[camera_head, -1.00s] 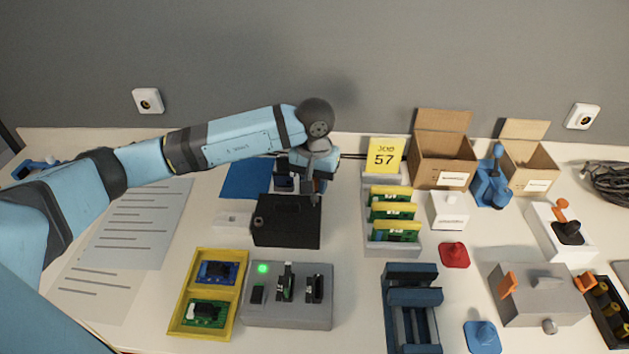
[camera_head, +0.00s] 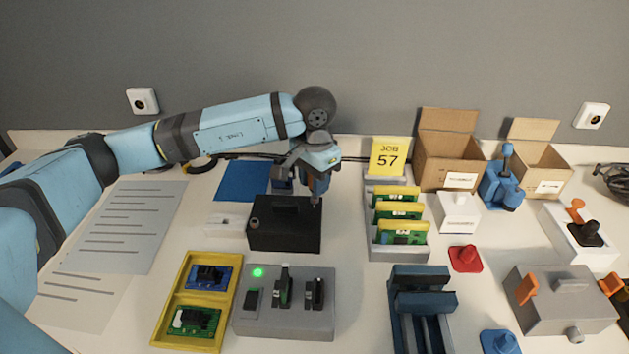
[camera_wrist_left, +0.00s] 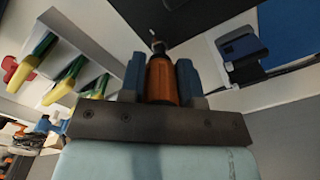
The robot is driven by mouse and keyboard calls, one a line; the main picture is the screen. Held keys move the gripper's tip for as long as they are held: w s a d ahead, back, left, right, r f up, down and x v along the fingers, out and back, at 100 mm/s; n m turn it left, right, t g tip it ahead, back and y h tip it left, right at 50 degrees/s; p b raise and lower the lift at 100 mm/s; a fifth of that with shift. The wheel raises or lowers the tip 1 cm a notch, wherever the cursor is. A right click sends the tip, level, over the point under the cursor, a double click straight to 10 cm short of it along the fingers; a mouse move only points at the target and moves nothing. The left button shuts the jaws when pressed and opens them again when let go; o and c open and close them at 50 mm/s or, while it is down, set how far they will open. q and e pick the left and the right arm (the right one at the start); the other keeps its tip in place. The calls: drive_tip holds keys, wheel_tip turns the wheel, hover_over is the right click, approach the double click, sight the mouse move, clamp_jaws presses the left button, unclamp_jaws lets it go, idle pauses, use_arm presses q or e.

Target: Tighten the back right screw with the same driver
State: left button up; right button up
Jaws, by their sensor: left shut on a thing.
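My left gripper (camera_head: 317,188) points down over the back right corner of the black box (camera_head: 270,232). It is shut on the driver, whose orange and black handle (camera_wrist_left: 162,80) stands between the blue fingers in the left wrist view. The driver's thin metal tip points at the box's corner region. I cannot tell whether the tip touches the screw; the back right screw itself is not clearly seen. A small round screw-like spot (camera_head: 254,224) shows at the box's left side. My right gripper is out of view.
A rack of green boards with yellow edges (camera_head: 400,250) stands right of the box. A grey fixture with a green light (camera_head: 285,322) and a yellow tray (camera_head: 166,318) lie in front. A blue mat (camera_head: 240,180) lies behind left. Cardboard boxes (camera_head: 445,158) stand back right.

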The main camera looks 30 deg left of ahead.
use_arm(q)
drive_tip(key=shift+r, duration=0.2)
drive_tip(key=shift+r+p, duration=0.9)
drive_tip(key=shift+r, duration=1.2)
